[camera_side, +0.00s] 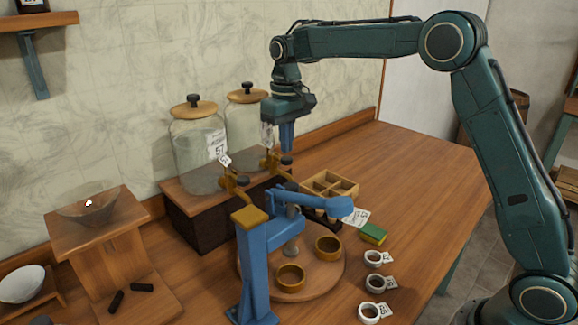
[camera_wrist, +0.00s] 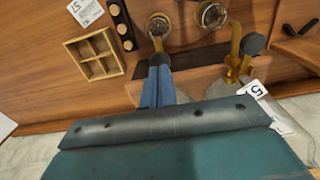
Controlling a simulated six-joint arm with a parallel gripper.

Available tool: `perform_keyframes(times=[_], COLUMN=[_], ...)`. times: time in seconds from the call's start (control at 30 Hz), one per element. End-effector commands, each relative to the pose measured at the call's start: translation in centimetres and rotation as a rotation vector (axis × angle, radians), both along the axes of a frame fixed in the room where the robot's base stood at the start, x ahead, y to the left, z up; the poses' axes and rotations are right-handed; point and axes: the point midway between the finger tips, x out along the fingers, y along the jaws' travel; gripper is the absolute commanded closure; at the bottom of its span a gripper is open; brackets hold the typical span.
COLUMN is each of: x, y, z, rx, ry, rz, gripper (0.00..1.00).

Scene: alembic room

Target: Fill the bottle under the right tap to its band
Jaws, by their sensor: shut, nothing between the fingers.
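My gripper (camera_side: 287,148) is shut and empty, pointing down just above the black knob of the right brass tap (camera_side: 270,161). In the wrist view its blue fingers (camera_wrist: 158,64) overlap the brass of this tap, so contact cannot be told. The left brass tap (camera_side: 232,181) stands beside it and also shows in the wrist view (camera_wrist: 236,55). Two lidded glass jars (camera_side: 198,146) stand behind the taps.
A blue press (camera_side: 255,262) stands over the turntable, its arm reaching right. A compartment box (camera_side: 345,187), a green block (camera_side: 373,233) and white rings (camera_side: 374,258) with tags lie to the right. A wooden stand with a glass funnel (camera_side: 88,208) is left. The right tabletop is clear.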

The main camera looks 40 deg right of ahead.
Motion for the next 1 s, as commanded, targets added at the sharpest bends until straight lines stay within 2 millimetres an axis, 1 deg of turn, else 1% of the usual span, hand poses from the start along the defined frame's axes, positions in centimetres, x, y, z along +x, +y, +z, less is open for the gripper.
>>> perform_keyframes(times=[0.53,0.77,1.0], x=[0.0,0.0,0.0], y=[0.0,0.0,0.0], z=[-1.7,-1.8,-2.5], rx=[0.000,0.000,0.000], ry=[0.001,0.000,0.002], rz=[0.000,0.000,0.000], gripper=[1.00,1.00,1.00])
